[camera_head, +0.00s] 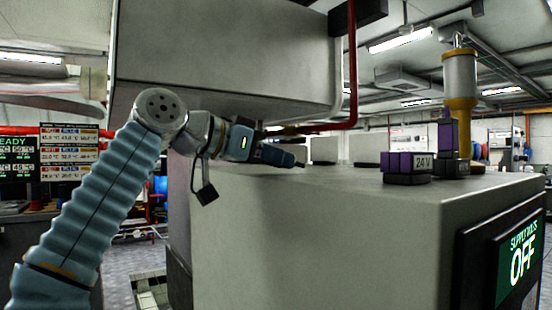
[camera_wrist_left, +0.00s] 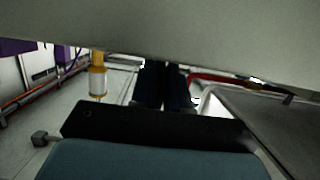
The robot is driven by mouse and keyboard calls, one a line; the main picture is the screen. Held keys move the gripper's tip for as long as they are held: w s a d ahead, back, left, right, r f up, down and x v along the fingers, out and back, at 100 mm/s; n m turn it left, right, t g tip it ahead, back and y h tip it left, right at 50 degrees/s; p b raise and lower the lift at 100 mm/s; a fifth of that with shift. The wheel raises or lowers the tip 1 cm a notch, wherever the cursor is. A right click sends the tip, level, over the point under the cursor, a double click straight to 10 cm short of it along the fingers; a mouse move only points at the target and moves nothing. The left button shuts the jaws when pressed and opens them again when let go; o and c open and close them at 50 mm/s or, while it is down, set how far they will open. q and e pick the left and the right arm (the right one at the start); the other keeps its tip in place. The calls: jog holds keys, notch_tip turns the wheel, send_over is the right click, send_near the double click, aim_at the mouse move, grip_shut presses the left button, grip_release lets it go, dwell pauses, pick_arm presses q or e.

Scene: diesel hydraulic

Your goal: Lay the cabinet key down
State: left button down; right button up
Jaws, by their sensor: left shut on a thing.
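My left gripper (camera_head: 296,161) reaches in from the left, low over the far left part of the grey cabinet's top (camera_head: 345,178). Its dark fingers are close together and shut. The cabinet key itself cannot be made out; the fingers hide whatever is between them. In the left wrist view, which looks upside down, the dark fingers (camera_wrist_left: 163,88) point away, close to the cabinet top (camera_wrist_left: 170,30). I cannot tell whether the fingertips touch the surface. My right gripper is not in view.
Purple blocks marked 24V (camera_head: 405,165) and a yellow-grey cylinder (camera_head: 460,90) stand towards the right. A large grey housing (camera_head: 225,70) and a red pipe (camera_head: 352,70) hang above my left arm. A screen reading OFF (camera_head: 522,255) is on the cabinet's side. The near top is clear.

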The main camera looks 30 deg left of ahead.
pick_arm(q)
jog(key=c, duration=1)
grip_release()
jog(key=shift+c, duration=0.2)
jog(key=v, duration=1.4)
jog(key=shift+p, duration=0.35)
jog(key=shift+f, duration=0.1)
